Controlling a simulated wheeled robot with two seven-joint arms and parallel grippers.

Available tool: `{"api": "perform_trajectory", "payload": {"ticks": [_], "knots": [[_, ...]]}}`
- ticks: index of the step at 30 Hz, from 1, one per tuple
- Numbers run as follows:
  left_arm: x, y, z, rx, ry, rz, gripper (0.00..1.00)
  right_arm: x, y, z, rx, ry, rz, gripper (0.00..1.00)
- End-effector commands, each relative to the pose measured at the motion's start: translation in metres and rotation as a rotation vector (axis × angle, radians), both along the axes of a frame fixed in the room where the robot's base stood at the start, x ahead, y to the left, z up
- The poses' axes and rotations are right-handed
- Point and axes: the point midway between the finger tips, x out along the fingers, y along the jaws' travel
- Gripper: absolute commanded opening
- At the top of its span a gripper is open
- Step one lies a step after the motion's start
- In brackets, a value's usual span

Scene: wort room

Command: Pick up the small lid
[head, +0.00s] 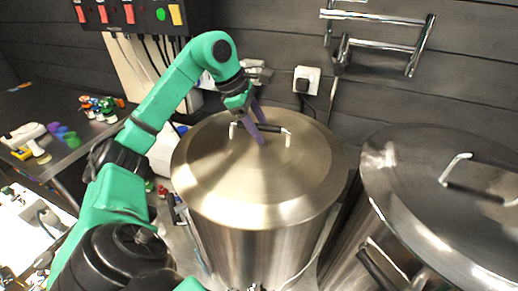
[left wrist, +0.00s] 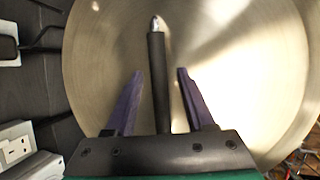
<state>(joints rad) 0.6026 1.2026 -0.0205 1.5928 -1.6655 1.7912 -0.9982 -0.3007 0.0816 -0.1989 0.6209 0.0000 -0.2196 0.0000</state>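A round brushed-metal lid (head: 215,185) sits on the nearer steel pot in the middle of the head view. It looks like the smaller of two lids; it also fills much of the left wrist view (left wrist: 250,60). Its handle (head: 288,138) has metal ends and a dark grip. My left gripper (head: 264,133) is over the handle, its purple fingers open. In the left wrist view, the dark grip (left wrist: 157,75) runs between the two fingers (left wrist: 160,72), with a gap on each side. My right gripper is not in view.
A second steel pot with a lid (head: 430,190) stands close on the right. A socket with a plug (head: 306,80) and a metal rail (head: 380,45) are on the dark wall behind. A side table (head: 75,150) with small colored items is at left.

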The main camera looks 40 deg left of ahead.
Motion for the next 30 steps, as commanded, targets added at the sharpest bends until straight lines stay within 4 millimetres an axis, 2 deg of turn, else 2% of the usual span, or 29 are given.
{"api": "perform_trajectory", "payload": {"ticks": [1,3,4,15,20,23,30], "knots": [[0.0,0.0,0.0,0.0,0.0,0.0,0.32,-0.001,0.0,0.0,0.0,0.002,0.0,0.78],[0.0,0.0,0.0,0.0,0.0,0.0,0.05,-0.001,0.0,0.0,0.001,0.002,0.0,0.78],[0.0,0.0,0.0,0.0,0.0,0.0,0.0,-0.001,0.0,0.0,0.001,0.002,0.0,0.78],[0.0,0.0,0.004,-0.002,-0.005,0.0,0.0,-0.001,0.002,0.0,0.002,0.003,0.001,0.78],[0.0,0.0,0.015,-0.002,-0.007,0.0,0.0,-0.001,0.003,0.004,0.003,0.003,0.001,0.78],[0.001,0.0,0.031,-0.002,-0.01,0.0,0.0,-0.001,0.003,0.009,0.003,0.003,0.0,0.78],[0.0,0.0,0.102,-0.004,-0.014,-0.001,0.0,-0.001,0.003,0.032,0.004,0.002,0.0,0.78]]}}
